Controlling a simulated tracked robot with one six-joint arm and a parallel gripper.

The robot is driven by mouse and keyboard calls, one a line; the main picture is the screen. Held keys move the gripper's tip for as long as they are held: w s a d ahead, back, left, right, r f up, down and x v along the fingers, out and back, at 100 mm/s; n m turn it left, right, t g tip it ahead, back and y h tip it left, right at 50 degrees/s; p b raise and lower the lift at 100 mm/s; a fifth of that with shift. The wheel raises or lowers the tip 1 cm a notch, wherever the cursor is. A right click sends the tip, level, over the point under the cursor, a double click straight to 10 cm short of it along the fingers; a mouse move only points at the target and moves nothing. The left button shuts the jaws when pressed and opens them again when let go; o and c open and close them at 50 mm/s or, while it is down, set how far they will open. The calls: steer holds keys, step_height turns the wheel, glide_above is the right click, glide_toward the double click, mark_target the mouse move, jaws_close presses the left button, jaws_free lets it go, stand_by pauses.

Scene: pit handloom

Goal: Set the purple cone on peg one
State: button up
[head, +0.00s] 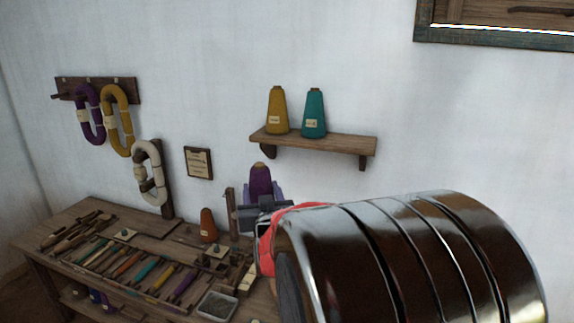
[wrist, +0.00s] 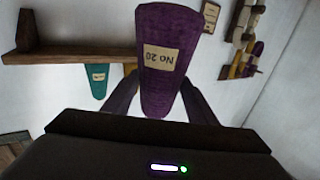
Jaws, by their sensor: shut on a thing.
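The purple cone (head: 260,180) is held upright in my gripper (head: 262,191), above the bench in the head view. In the wrist view, which is upside down, the purple cone (wrist: 166,28) shows a "No 20" label, and my gripper (wrist: 157,92) has one finger on each side of it. Small pegs on square bases stand on the bench, one at the left (head: 125,233) and one near the brown cone (head: 218,251). I cannot read which is peg one. My arm hides the bench's right part.
A brown cone (head: 208,225) stands on the cluttered bench (head: 62,222). A wall shelf (head: 330,143) holds a mustard cone (head: 277,112) and a teal cone (head: 314,114). A thin wooden post (head: 231,213) stands beside my gripper. Tools and a grey tray (head: 217,305) crowd the bench front.

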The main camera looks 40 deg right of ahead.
steer(key=w+a+f+n+t+y, duration=0.1)
steer(key=w+a+f+n+y, duration=0.1)
steer(key=a+f, duration=0.4)
steer(key=w+a+f+n+t+y, duration=0.1)
steer(key=w+a+f+y, duration=0.3)
steer(key=a, duration=1.1)
steer(key=w+a+f+n+t+y, duration=0.1)
steer(key=w+a+f+n+y, duration=0.2)
steer(key=a+f, duration=0.6)
steer(key=shift+w+a+n+y, duration=0.3)
steer(key=shift+a+y, duration=0.2)
steer(key=shift+a, duration=0.3)
steer(key=shift+s+f, duration=0.1)
steer(key=shift+s, duration=0.05)
